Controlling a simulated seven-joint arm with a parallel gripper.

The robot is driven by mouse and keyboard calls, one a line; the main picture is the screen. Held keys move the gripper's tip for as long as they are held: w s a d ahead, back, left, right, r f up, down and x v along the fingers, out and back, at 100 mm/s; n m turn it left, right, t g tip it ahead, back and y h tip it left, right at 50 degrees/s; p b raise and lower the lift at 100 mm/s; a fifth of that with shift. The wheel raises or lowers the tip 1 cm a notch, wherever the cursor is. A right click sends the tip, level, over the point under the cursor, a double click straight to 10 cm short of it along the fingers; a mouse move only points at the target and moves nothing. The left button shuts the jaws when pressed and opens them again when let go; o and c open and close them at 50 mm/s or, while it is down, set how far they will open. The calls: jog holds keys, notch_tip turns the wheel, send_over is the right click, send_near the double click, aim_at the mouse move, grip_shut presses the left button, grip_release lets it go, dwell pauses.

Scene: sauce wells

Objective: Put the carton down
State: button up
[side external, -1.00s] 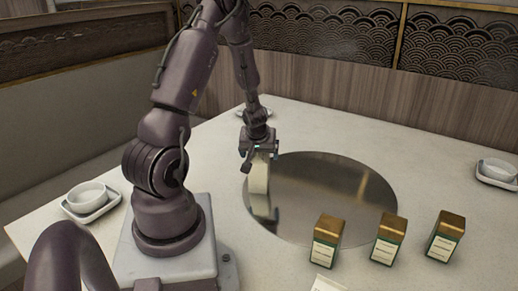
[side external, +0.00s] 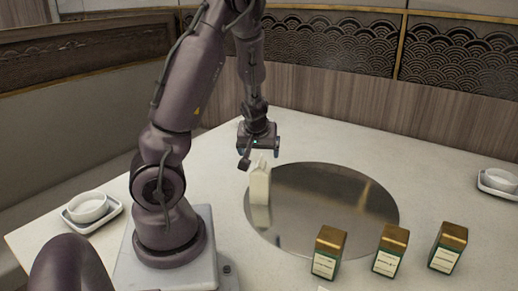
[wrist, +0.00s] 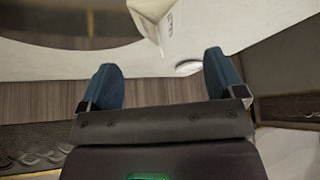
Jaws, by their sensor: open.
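The carton (side external: 260,184) is pale cream with a gabled top. It stands upright on the left part of the shiny round metal disc (side external: 335,212), near its rim. In the wrist view the carton (wrist: 154,18) shows at the top edge, cut off by the frame and beyond the fingertips. My gripper (side external: 258,158) is above the carton with its fingers spread. The wrist view shows my gripper (wrist: 162,75) open with nothing between its two blue-grey fingers.
Three green boxes with gold tops (side external: 328,253) (side external: 391,251) (side external: 448,248) stand in a row at the front right. White bowls on saucers sit at the left (side external: 88,207) and right (side external: 500,180). Most of the disc is clear.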

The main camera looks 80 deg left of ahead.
jog(key=w+d+r+m+t+h, duration=0.25)
jog(key=w+d+r, duration=0.2)
jog(key=d, duration=0.35)
jog(key=w+d+r+m+t+h, duration=0.25)
jog(key=d+r+m+h, duration=0.2)
jog(key=d, duration=0.45)
jog(key=s+d+r+m+g+y, duration=0.1)
jog(key=s+d+r+m, duration=0.6)
jog(key=s+d+r, duration=0.2)
jog(key=d, duration=0.2)
jog(key=shift+d+r, duration=0.15)
jog(key=shift+d, duration=0.25)
jog(key=shift+o, duration=0.3)
